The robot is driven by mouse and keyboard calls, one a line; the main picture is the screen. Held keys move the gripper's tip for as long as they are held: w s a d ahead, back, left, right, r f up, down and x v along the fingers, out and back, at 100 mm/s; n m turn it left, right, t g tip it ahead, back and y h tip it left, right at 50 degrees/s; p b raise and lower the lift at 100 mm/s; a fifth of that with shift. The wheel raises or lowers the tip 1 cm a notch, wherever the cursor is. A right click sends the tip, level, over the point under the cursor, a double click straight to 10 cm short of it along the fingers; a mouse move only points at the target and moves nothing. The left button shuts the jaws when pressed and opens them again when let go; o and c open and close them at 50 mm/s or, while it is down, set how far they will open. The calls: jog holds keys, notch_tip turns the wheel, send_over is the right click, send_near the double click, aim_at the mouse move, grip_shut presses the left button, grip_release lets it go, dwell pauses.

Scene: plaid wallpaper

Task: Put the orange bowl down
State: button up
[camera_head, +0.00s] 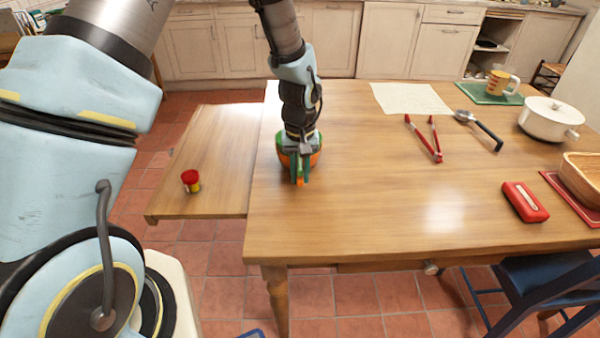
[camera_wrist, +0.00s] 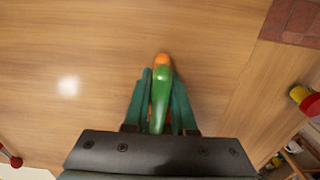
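The orange bowl (camera_head: 315,159), with green at its upper part, is at the left end of the wooden table (camera_head: 370,200). My gripper (camera_head: 299,181) points down and its teal fingers are closed around part of the bowl. In the wrist view, a narrow green and orange part of the bowl (camera_wrist: 162,88) sits between the two fingers (camera_wrist: 161,105). Most of the bowl is hidden there by the gripper. I cannot tell whether the bowl touches the tabletop or is slightly above it.
A red and yellow can (camera_head: 191,181) stands on the lower side surface (camera_head: 205,140) at left. Red tongs (camera_head: 425,138), a dark-handled utensil (camera_head: 480,128), a white pot (camera_head: 549,118), a mug (camera_head: 499,84) and a red case (camera_head: 525,202) lie to the right. The table's middle is clear.

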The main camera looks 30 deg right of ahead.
jog(key=o, duration=0.4)
notch_tip(320, 180, up, 12)
jog(key=shift+r+b, duration=0.15)
jog(key=shift+b, duration=1)
jog(key=w+a+r+n, duration=0.1)
jog(key=w+a, duration=0.1)
jog(key=a, duration=0.6)
jog(key=w+a+r+n, duration=0.1)
jog(key=w+a, duration=0.2)
jog(key=a, duration=0.5)
jog(key=shift+n+t, duration=0.8)
jog(key=shift+n, duration=0.1)
jog(key=s+a, duration=0.1)
jog(key=a, duration=0.4)
jog(key=s+a, duration=0.2)
jog(key=a, duration=0.4)
jog(key=s+a, duration=0.1)
jog(key=a, duration=0.5)
jog(key=shift+s+a+r, duration=0.15)
jog(key=shift+a+r, duration=0.05)
jog(key=shift+r, duration=0.05)
